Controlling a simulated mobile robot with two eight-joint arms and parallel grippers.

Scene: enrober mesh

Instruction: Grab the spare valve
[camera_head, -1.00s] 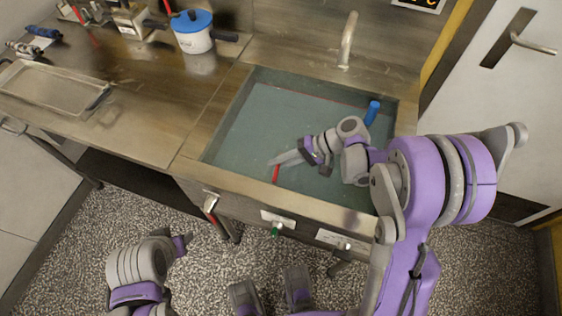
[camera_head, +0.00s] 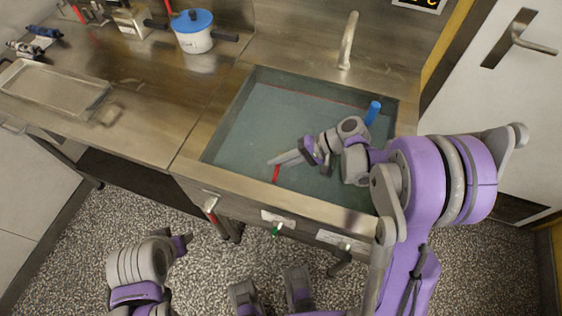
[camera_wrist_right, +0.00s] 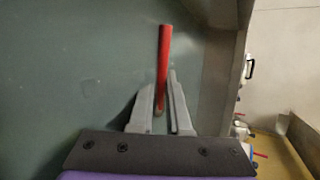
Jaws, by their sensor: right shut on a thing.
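The spare valve shows as a red bar (camera_head: 276,173) in the sink, and it also shows in the right wrist view (camera_wrist_right: 163,60). Its body is hard to make out. My right gripper (camera_head: 274,162) reaches into the sink and is shut on the valve. In the right wrist view the red bar sticks out from between the grey fingertips (camera_wrist_right: 161,98). My left arm (camera_head: 140,268) is at the lower left, away from the sink; the fingers of its gripper cannot be made out.
The sink (camera_head: 190,172) has raised walls around my right gripper. A blue cylinder (camera_head: 372,112) stands at its right side, and a tap (camera_head: 348,40) at the back. A blue-lidded pot (camera_head: 192,38) and a tray (camera_head: 50,88) are on the left counter. Red (camera_head: 210,204) and green (camera_head: 277,231) handles show below the sink.

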